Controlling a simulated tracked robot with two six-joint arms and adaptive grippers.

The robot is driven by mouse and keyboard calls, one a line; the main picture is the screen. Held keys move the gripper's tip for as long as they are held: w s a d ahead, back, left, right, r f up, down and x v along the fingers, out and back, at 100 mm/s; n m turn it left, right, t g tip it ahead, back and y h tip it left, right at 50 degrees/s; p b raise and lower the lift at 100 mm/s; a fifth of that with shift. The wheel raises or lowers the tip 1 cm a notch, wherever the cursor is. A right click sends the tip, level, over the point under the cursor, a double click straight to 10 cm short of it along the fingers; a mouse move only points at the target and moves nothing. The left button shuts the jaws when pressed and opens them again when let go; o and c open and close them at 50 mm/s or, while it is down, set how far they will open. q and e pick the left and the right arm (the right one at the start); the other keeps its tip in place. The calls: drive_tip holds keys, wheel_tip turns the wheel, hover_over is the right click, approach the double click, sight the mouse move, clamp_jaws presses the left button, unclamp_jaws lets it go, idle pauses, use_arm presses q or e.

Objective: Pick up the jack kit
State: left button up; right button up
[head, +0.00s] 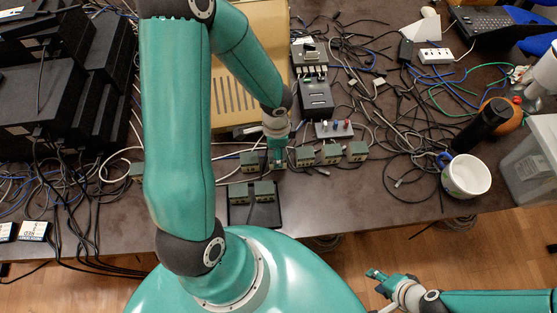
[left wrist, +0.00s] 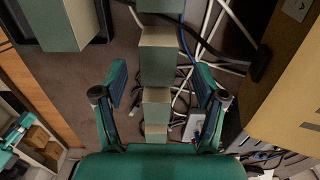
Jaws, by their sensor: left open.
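Several look-alike small grey-green boxes stand in a row on the dark table; I cannot tell which one is the jack kit. In the head view one box (head: 250,160) is left of my left gripper (head: 278,152), and another box (head: 304,155) is right of it. In the left wrist view, my left gripper (left wrist: 160,88) has its fingers spread wide. A box (left wrist: 156,55) shows between and beyond the fingertips, apart from both, with another box (left wrist: 155,108) below it in the picture. My right gripper (head: 379,281) is low over the floor, beyond the table's front edge; its jaws are too small to read.
A black tray (head: 240,214) with two similar boxes is near the front edge. A yellow case (head: 248,60) stands close behind the row. A grey block with coloured knobs (head: 333,129) sits behind it. Tangled cables lie left and right. A mug (head: 467,176) is at right.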

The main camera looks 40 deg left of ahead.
use_arm(q)
wheel_tip(320, 180, down, 4)
drive_tip(key=shift+d+r+b, duration=0.1)
drive_tip(key=shift+r+b, duration=0.15)
drive_tip(key=shift+b, duration=0.15)
drive_tip(key=c, duration=1.3)
